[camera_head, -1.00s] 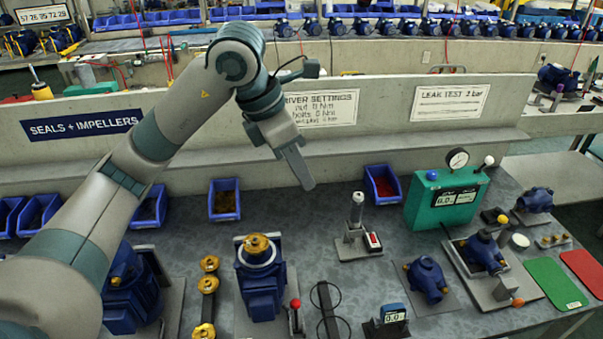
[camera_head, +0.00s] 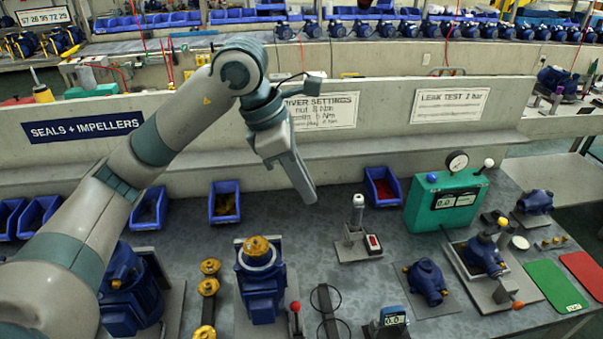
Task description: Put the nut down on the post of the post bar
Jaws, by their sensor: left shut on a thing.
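My left gripper (camera_head: 309,197) is shut, pointing down and to the right above the back middle of the bench. The nut is not distinguishable at its fingertips; it is too small or hidden by the fingers. A small light bar (camera_head: 553,242) with several brass pieces standing on it is at the right, well away from the gripper. A dark bar (camera_head: 207,309) with yellow round pieces is at the front left. I cannot tell for certain which is the post bar. My right gripper is not in view.
A blue pump (camera_head: 262,290) with a yellow top stands below the gripper. A driver stand (camera_head: 356,235) and red-filled bin (camera_head: 382,188) are right of it. A green tester (camera_head: 447,205) stands farther right. The low back wall (camera_head: 390,140) runs behind. Grey bench around the fingertips is clear.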

